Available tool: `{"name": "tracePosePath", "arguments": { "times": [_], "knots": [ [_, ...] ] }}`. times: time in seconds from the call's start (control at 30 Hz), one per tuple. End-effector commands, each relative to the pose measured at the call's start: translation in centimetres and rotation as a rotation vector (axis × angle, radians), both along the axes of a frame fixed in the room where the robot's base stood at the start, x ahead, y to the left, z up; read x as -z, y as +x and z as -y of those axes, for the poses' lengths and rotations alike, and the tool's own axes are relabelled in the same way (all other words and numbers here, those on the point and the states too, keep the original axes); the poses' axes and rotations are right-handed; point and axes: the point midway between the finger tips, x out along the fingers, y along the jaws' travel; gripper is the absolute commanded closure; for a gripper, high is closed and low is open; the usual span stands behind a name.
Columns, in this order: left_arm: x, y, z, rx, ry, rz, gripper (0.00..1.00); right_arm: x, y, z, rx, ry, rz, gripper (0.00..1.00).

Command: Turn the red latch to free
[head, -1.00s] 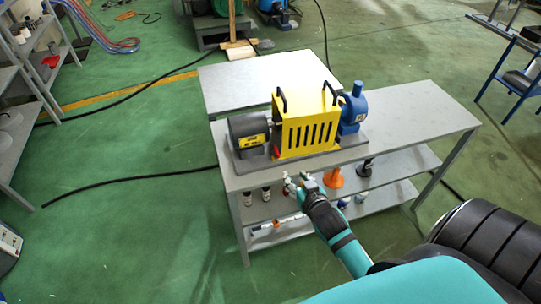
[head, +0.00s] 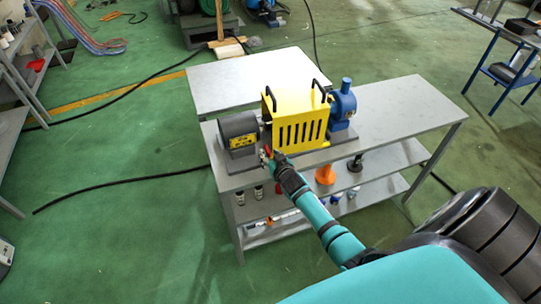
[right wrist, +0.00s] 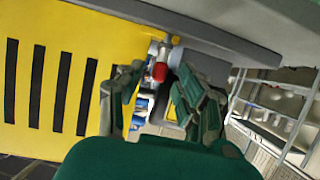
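The red latch (right wrist: 160,72) shows in the right wrist view as a small red piece near the yellow guard's edge. In the head view, a small bit of red (head: 268,150) shows at the front, between the yellow slotted guard (head: 294,108) and the grey motor (head: 238,128). My right gripper (head: 266,155) is there, at the front of the machine. In the right wrist view my right gripper's fingers (right wrist: 160,78) are spread apart, with the latch in the gap between and beyond the tips. I see no contact with it. My left gripper is not in view.
The machine, with a blue pump end (head: 342,104), stands on a grey bench (head: 405,108). The lower shelf holds an orange funnel-shaped thing (head: 325,174) and several small bottles. A black cable (head: 120,184) lies on the green floor at the left.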

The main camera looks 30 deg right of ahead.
Motion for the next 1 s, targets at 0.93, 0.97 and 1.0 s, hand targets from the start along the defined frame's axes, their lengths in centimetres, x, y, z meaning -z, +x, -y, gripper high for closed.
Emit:
{"name": "tracePosePath", "arguments": {
  "times": [0.93, 0.97, 1.0],
  "knots": [
    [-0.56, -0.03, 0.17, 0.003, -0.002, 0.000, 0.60, -0.28, 0.37, 0.18, -0.045, -0.007, 0.002, 1.00],
    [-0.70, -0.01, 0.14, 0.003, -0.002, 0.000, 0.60, -0.33, 0.39, 0.20, -0.060, -0.008, 0.003, 1.00],
    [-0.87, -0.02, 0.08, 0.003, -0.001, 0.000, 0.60, -0.36, 0.40, 0.22, -0.078, -0.007, 0.003, 1.00]
  ]
}}
